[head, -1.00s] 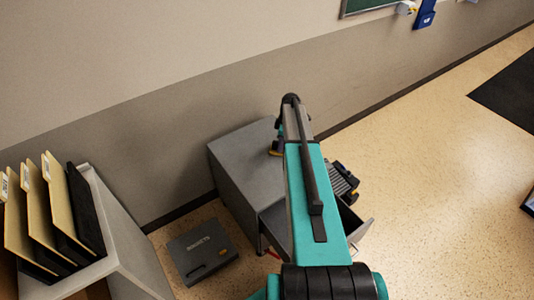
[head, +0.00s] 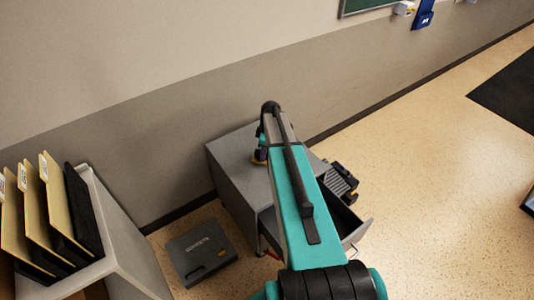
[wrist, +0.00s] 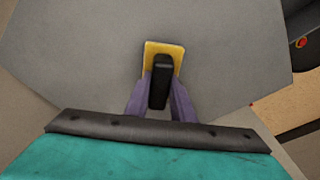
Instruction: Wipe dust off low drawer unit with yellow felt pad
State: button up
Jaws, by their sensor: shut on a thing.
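The grey low drawer unit (head: 228,160) stands against the wall with a drawer pulled out at its front. Its flat grey top (wrist: 230,60) fills most of the wrist view; I cannot make out dust on it. The yellow felt pad (wrist: 166,47) has a black grip, and my gripper (wrist: 160,90) is shut on it. The pad looks flat on or just over the top; I cannot tell if it touches.
The open drawer (head: 350,225) juts out at the front. A dark ribbed object (head: 342,180) is beside the unit on the right. A dark grey case (head: 202,252) lies on the floor at left, near a shelf (head: 120,240) of upright folders.

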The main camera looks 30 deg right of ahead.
aim_at(257, 161)
jog(key=a, duration=0.3)
jog(key=shift+a, duration=0.15)
jog(key=shift+a+r, duration=0.15)
jog(key=shift+r, duration=0.1)
notch_tip(257, 161, up, 8)
jog(key=p, duration=0.3)
jog(key=shift+f, duration=0.15)
dwell(0.3)
